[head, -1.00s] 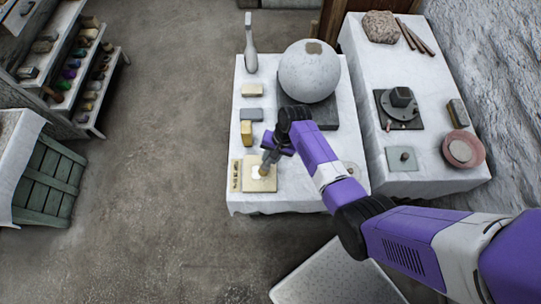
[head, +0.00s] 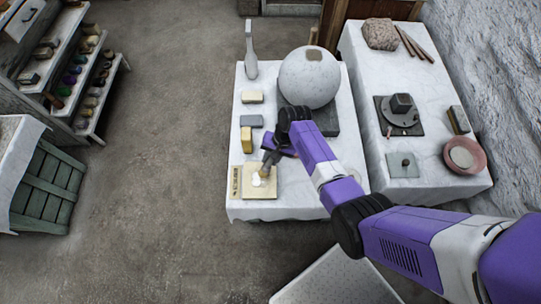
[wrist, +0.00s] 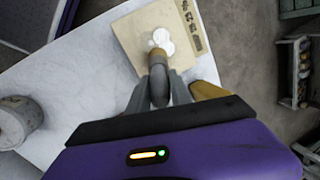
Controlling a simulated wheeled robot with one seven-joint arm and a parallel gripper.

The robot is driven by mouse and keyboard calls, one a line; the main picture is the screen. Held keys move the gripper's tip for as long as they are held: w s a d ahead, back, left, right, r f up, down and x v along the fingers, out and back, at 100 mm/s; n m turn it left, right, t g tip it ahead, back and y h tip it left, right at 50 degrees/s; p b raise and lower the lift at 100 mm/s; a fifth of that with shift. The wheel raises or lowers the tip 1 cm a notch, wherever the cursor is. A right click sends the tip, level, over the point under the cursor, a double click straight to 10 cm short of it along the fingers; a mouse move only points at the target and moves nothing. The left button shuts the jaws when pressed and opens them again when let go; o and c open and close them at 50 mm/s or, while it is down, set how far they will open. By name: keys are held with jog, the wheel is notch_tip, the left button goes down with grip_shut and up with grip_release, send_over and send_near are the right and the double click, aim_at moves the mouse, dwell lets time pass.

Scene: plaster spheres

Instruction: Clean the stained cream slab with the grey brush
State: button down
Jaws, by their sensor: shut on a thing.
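The cream slab (head: 250,191) lies flat on the near left part of the white-covered table, with a white stain (head: 257,180) near its middle. In the wrist view the slab (wrist: 132,32) shows at the top, with the white patches (wrist: 160,40) just beyond the brush. My gripper (head: 269,161) is over the slab's far right part, shut on the grey brush (wrist: 158,84). The brush points down at the slab, its tan end (head: 264,171) beside the stain. Whether the tip touches the slab cannot be told; the gripper hides part of the brush.
A strip with dark marks (head: 235,181) lies along the slab's left edge. A yellow block (head: 246,139), a grey block (head: 251,121) and a pale yellow block (head: 252,97) stand behind. A large plaster sphere (head: 309,76) sits on a dark base.

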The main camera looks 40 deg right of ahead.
jog(key=shift+s+a+r+p, duration=0.1)
jog(key=shift+s+a+p, duration=0.5)
jog(key=shift+s, duration=0.2)
jog(key=shift+w+d+b, duration=0.85)
jog(key=shift+w+d, duration=0.05)
jog(key=shift+w, duration=0.3)
jog(key=s+r+p, duration=0.1)
jog(key=p, duration=0.1)
jog(key=shift+s+a+r+p, duration=0.1)
jog(key=shift+a+r+p, duration=0.1)
jog(key=shift+a+p, duration=0.15)
jog(key=shift+a+f, duration=0.1)
